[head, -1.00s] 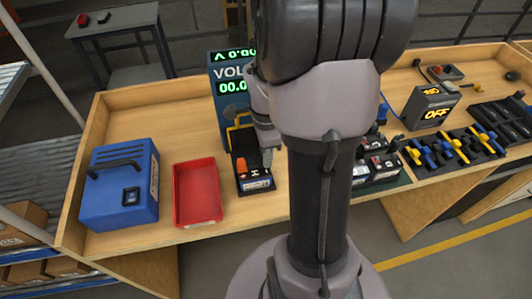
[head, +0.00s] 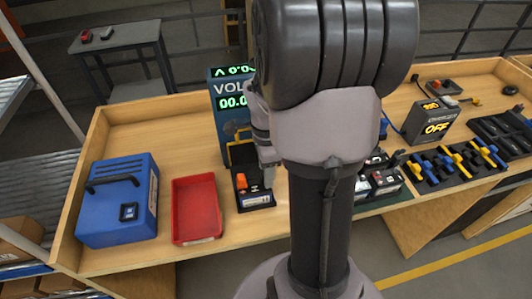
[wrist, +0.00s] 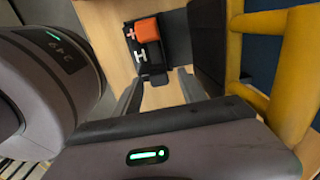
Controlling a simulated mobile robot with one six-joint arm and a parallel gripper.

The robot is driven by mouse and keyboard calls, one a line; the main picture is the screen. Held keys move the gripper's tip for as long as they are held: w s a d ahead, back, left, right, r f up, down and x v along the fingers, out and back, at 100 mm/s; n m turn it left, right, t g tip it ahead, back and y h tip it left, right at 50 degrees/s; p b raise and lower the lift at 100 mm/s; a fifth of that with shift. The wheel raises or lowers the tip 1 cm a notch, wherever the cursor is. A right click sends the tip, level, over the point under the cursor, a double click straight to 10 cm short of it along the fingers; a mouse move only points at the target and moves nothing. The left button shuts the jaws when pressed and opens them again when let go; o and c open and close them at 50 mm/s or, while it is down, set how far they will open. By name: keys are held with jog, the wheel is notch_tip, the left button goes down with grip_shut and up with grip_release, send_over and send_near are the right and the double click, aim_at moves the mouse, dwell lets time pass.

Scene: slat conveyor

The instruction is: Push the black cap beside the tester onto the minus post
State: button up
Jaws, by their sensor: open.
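A black battery (head: 252,201) stands on the bench in front of the tester (head: 231,100), which has green digits and a yellow frame (head: 238,150). An orange cap (head: 241,182) sits on the battery's left side; in the wrist view the orange cap (wrist: 147,29) is beside a red plus mark and a white H. My gripper (head: 269,184) is at the battery's right side, pointing down. In the wrist view my gripper (wrist: 160,90) is open, with bare wood and a dark edge between its fingers. I cannot make out the black cap or the minus post.
A red tray (head: 196,208) and a blue case (head: 118,200) stand left of the battery. My arm hides the bench's middle. Further right are more batteries (head: 383,180), a charger reading OFF (head: 430,120) and a rack of blue and yellow clamps (head: 455,160).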

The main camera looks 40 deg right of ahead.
notch_tip(320, 180, up, 16)
jog(key=p, duration=0.4)
jog(key=shift+r+p, duration=0.25)
jog(key=shift+p, duration=0.1)
jog(key=s+a+f+n+t+b, duration=0.2)
jog(key=a+f+n+b, duration=0.1)
jog(key=a+n, duration=0.3)
jog(key=s+a+f+n+t+y+b, duration=0.1)
jog(key=s+a+f+n+t+b, duration=0.1)
jog(key=a+n+b, duration=0.4)
jog(key=s+a+f+n+t+y+b, duration=0.1)
jog(key=s+a+f+n+b, duration=0.2)
jog(key=a+n+b, duration=0.2)
jog(key=a+n, duration=0.3)
jog(key=a, duration=0.4)
jog(key=shift+a+f+t, duration=0.25)
jog(key=shift+f+t, duration=0.1)
jog(key=shift+t, duration=0.05)
